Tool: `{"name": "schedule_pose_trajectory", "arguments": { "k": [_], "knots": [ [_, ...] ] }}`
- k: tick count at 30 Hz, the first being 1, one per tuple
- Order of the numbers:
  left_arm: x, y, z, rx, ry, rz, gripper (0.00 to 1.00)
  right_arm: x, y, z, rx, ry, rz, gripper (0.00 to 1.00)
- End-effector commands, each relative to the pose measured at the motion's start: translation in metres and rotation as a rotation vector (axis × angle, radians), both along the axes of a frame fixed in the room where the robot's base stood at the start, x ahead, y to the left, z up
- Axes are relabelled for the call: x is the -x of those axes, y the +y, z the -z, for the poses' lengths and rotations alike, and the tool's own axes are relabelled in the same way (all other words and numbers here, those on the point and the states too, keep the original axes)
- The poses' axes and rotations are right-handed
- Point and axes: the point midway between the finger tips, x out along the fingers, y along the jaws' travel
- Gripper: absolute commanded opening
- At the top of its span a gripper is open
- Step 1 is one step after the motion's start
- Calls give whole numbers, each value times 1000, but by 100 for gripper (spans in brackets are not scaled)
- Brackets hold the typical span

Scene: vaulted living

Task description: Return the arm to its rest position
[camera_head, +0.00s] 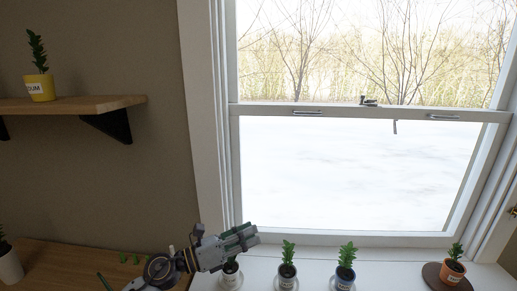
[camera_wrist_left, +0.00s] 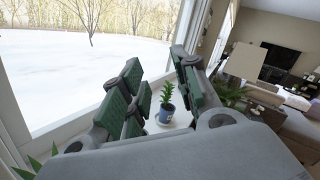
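My left gripper (camera_head: 246,236) is in the lower middle of the head view, its fingers pointing right, in front of the window sill and partly over a potted plant (camera_head: 230,278). In the left wrist view the gripper (camera_wrist_left: 157,64) has its green-padded fingers spread apart with nothing held between them. A plant in a blue pot (camera_wrist_left: 166,112) shows beyond the gap, apart from the fingers. My right gripper is in neither view.
On the sill (camera_head: 315,266) stand a dark-potted plant (camera_head: 287,270), a blue-potted plant (camera_head: 345,272) and an orange-potted plant (camera_head: 453,270) on a brown round base. A wooden shelf (camera_head: 100,103) holds a yellow pot (camera_head: 40,88). A wooden surface (camera_head: 70,263) lies lower left.

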Motion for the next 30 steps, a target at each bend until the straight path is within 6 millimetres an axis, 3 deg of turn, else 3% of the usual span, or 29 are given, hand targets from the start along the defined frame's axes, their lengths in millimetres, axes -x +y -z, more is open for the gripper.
{"name": "schedule_pose_trajectory", "arguments": {
  "k": [6, 14, 22, 30],
  "knots": [
    [-10, 17, -25, 266, 138, -128, 31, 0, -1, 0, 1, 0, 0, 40],
    [-24, 53, -36, 567, 324, -288, 31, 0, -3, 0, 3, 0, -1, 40],
    [-33, 99, -21, 860, 542, -466, 31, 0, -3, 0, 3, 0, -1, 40],
    [-30, 145, 18, 1129, 773, -657, 31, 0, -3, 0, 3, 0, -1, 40]
  ]
}}
